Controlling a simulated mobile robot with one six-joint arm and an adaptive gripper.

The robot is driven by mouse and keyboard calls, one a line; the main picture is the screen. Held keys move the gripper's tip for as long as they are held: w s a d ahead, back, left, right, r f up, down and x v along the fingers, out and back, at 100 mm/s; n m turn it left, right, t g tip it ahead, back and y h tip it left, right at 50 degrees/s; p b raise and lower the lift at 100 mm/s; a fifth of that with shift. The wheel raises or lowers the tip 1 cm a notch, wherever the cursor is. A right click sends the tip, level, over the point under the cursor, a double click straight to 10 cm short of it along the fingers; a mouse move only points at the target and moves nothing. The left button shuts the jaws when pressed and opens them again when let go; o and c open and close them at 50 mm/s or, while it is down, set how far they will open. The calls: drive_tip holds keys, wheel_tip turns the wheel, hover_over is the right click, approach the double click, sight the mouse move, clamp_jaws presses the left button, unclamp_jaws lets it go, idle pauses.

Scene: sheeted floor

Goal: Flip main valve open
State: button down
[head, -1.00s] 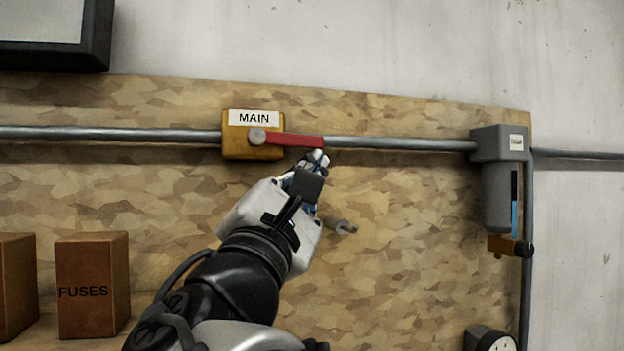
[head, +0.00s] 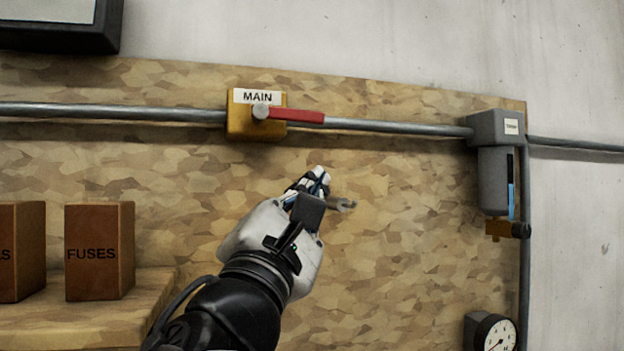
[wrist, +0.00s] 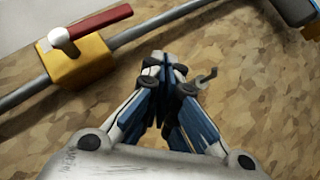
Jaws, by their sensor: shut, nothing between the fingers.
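The main valve is a yellow block (head: 243,122) with a white "MAIN" label, set on a grey pipe. Its red handle (head: 297,116) points right, lying along the pipe, from a grey pivot knob (head: 261,111). In the wrist view the yellow block (wrist: 80,64) and red handle (wrist: 103,21) are at the upper left. My gripper (head: 319,175) is below and slightly right of the handle, apart from it. In the wrist view its fingertips (wrist: 163,68) are together with nothing between them.
A hook-like metal piece (head: 343,204) is on the board just right of my gripper. A grey filter unit (head: 493,180) is on the pipe at right, with a gauge (head: 494,333) below. A "FUSES" box (head: 99,252) stands on a shelf at lower left. Board around the gripper is mostly clear.

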drive_tip(key=s+d+f, duration=0.1)
drive_tip(key=s+f, duration=0.4)
drive_tip(key=shift+s+d, duration=0.15)
drive_tip(key=shift+d, duration=0.15)
